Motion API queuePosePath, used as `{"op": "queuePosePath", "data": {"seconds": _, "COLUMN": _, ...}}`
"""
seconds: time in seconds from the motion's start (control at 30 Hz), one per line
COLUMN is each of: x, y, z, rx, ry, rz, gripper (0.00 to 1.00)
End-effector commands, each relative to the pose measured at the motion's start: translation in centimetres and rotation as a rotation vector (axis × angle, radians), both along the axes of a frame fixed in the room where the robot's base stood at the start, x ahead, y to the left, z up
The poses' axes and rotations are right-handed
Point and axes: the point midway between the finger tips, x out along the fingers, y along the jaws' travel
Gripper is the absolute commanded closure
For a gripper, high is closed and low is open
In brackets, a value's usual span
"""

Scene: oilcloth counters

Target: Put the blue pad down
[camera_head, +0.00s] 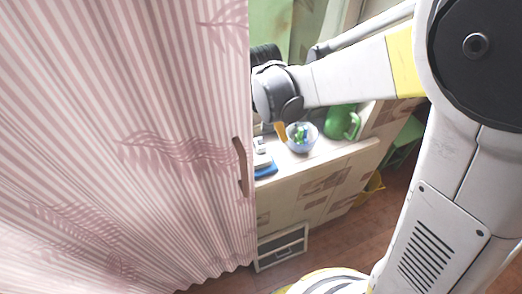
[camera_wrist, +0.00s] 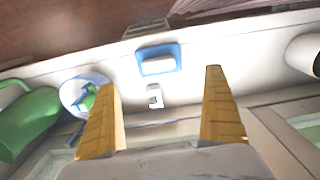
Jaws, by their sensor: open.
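The blue pad (camera_wrist: 158,50) lies on the white counter near its edge in the wrist view, with a white block-like piece on it. Part of the blue pad (camera_head: 266,171) also shows in the head view beside the curtain. My gripper (camera_wrist: 160,80) is open, its two yellow fingers spread apart above the counter. Nothing shows held between the fingers, and the pad appears beyond and between their tips. A small light grey piece (camera_wrist: 155,96) lies between the fingers and the pad. In the head view, the gripper is mostly hidden.
A bowl (camera_head: 301,137) with blue and green items and a green jug (camera_head: 343,122) stand on the counter (camera_head: 318,157). A white rounded object (camera_wrist: 304,54) is at the right in the wrist view. A striped pink curtain (camera_head: 130,130) covers the head view's left.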

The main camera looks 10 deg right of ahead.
Motion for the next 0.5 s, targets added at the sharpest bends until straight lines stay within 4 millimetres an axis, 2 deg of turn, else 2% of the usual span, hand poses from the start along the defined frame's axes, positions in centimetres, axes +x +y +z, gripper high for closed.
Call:
{"op": "queuePosePath", "data": {"seconds": 0.03, "x": 0.0, "y": 0.0, "z": 0.7, "rx": 0.0, "ry": 0.0, "rz": 0.0, "gripper": 0.0}}
{"op": "queuePosePath", "data": {"seconds": 0.3, "x": -0.2, "y": -0.4, "z": 2.0, "rx": 0.004, "ry": -0.014, "rz": -0.008, "gripper": 0.0}}
{"op": "queuePosePath", "data": {"seconds": 0.37, "x": -0.6, "y": -1.2, "z": 2.8, "rx": 0.011, "ry": -0.037, "rz": -0.02, "gripper": 0.0}}
{"op": "queuePosePath", "data": {"seconds": 0.5, "x": -2.3, "y": -4.2, "z": 6.2, "rx": 0.038, "ry": -0.142, "rz": -0.071, "gripper": 0.0}}
